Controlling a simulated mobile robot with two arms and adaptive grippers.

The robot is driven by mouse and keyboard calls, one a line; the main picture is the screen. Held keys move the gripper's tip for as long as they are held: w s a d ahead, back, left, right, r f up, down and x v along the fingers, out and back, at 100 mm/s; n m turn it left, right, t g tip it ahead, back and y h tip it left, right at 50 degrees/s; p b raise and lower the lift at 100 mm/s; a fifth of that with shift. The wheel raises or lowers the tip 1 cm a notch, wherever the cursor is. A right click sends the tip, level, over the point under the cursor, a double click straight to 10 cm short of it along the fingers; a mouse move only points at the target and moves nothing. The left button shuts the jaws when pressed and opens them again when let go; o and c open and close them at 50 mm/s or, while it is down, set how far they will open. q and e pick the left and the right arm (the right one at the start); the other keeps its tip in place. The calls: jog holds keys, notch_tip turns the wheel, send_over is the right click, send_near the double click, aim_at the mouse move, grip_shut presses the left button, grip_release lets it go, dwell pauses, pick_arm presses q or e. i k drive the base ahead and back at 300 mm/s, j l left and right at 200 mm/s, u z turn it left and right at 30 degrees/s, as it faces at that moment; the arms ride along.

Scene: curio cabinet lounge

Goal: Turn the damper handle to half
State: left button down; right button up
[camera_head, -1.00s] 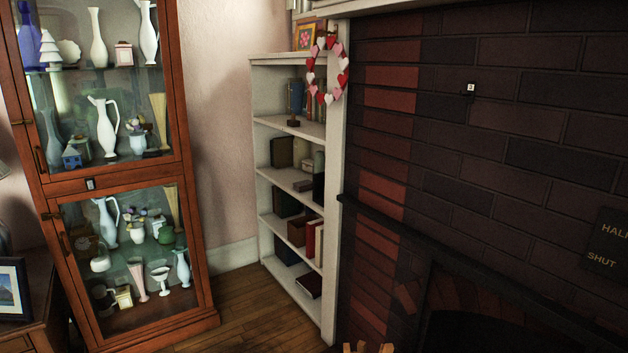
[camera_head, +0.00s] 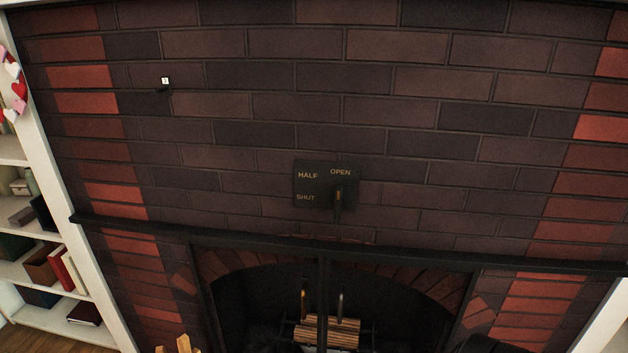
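The damper plate (camera_head: 318,187) is a dark panel on the brick chimney breast, near the middle of the head view. It carries the words HALF at upper left, OPEN at upper right and SHUT at lower left. The damper handle (camera_head: 338,201) is a dark upright lever with a small brownish part, on the right side of the plate. It stands directly below the word OPEN, in line with it. Neither of my grippers is in view.
A black mantel ledge (camera_head: 170,229) runs across below the plate. Under it is the fireplace opening with logs (camera_head: 330,333) and dark vertical bars in front. A small white tag marked with a figure (camera_head: 165,81) is on the bricks at upper left. A white bookshelf (camera_head: 62,318) stands at left.

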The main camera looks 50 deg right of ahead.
aim_at(339, 203)
jog(key=z, duration=1.45)
